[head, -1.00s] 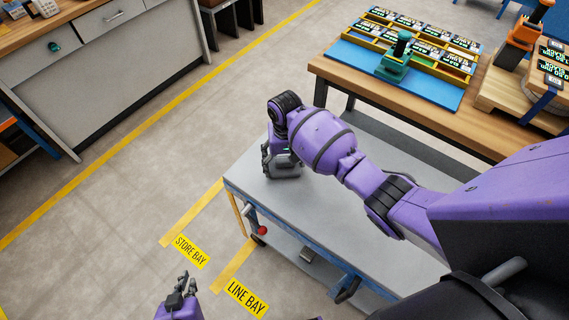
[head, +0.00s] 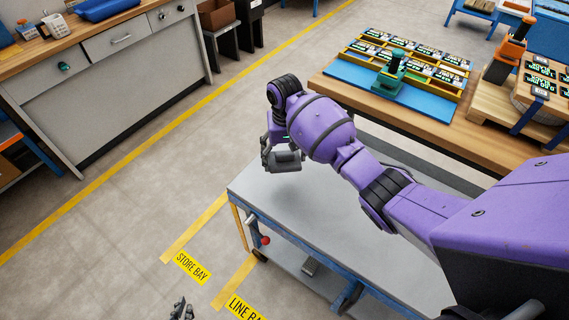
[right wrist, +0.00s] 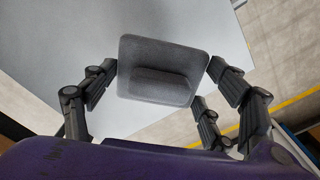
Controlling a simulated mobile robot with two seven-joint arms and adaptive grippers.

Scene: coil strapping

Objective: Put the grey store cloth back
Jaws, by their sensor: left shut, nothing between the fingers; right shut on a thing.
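My right gripper (head: 270,152) is shut on the grey store cloth (head: 287,161), a rounded grey pad with a raised bar. It is held over the far left part of the cart top (head: 330,205), apparently a little above it. In the right wrist view the cloth (right wrist: 160,68) shows between the fingers, with the pale cart top behind it. My left gripper (head: 182,309) is at the bottom edge of the head view, shut and empty, mostly cut off, above the floor left of the cart.
Yellow floor lines and the STORE BAY label (head: 192,268) and LINE BAY label (head: 245,307) lie left of the cart. A wooden table (head: 440,130) with a blue mat stands behind. A grey drawer counter (head: 120,85) is at the upper left. The cart top looks otherwise clear.

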